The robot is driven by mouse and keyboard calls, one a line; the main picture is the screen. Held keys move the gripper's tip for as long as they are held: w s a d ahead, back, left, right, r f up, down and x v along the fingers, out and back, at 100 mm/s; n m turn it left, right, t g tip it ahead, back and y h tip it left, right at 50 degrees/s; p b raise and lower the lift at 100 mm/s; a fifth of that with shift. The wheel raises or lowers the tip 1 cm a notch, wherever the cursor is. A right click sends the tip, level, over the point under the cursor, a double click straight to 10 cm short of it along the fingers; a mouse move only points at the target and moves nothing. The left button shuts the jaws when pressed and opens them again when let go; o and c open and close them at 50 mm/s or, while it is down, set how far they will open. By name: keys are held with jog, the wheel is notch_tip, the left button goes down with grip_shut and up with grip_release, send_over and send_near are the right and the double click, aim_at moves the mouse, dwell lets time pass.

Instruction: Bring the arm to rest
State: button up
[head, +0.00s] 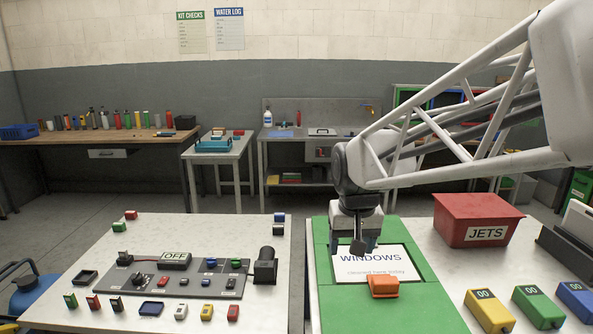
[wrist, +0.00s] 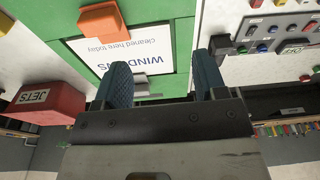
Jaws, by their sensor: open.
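My gripper (head: 362,242) hangs from my arm above the far part of the green board (head: 430,310) on the right table. Its two blue fingers stand apart in the wrist view (wrist: 163,78), with nothing held between them. A white WINDOWS sign (head: 372,268) lies on the green board, partly hidden by the gripper in the head view. An orange block (head: 384,286) sits at the sign's near edge, in front of the gripper and apart from it. The block also shows in the wrist view (wrist: 100,20).
A red JETS bin (head: 475,219) stands right of the board. Yellow (head: 487,311), green (head: 538,307) and blue blocks lie at the front right. On the left table a dark control panel (head: 170,287) has small coloured blocks around it. A gap separates the two tables.

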jog(key=s+d+f, duration=0.2)
jog(key=s+d, duration=0.1)
jog(key=s, duration=0.8)
jog(key=s+d+f, duration=0.2)
jog(key=s+d, duration=0.2)
jog(key=s, duration=0.7)
jog(key=shift+d+m+t, duration=0.15)
jog(key=shift+m+t, duration=0.25)
